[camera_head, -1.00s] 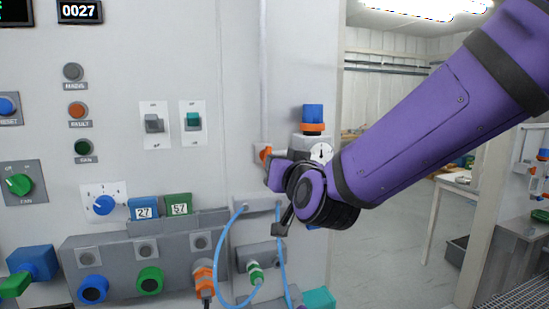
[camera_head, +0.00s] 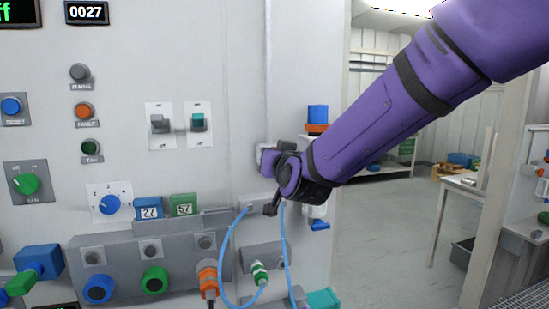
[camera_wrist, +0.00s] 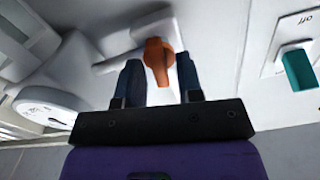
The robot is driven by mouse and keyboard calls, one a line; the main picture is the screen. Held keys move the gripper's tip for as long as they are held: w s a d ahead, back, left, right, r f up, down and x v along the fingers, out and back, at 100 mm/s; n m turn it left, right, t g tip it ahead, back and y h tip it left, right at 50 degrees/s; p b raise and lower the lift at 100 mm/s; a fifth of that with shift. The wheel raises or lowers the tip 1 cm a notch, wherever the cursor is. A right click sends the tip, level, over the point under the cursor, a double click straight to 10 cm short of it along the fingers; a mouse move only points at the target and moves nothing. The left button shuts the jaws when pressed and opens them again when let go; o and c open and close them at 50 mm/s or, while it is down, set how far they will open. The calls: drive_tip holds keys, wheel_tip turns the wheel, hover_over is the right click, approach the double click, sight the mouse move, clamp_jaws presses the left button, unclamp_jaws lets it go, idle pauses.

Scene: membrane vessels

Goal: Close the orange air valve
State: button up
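The orange valve handle (camera_wrist: 159,58) shows in the wrist view on a pale pipe fitting against the panel. My gripper (camera_wrist: 158,66) has its two dark fingers apart, one on either side of the handle, with the handle's lower end between them. The gaps are small, and I cannot tell whether either finger touches it. In the head view my gripper (camera_head: 267,160) is at the panel's right part, and it and the wrist hide the orange handle.
A round gauge (camera_wrist: 46,108) shows in the wrist view. Switches (camera_head: 198,122) lie left of the gripper. Blue hoses (camera_head: 231,255) loop below it.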

drive_tip(key=shift+c, duration=1.3)
drive_tip(key=shift+d+f+m, duration=0.15)
drive_tip(key=shift+m, duration=3.8)
drive_tip(key=shift+d+f+m, duration=0.1)
drive_tip(key=shift+f+m, duration=0.05)
drive_tip(key=shift+m, duration=3.8)
drive_tip(key=o, duration=0.6)
drive_tip(key=shift+c, duration=0.2)
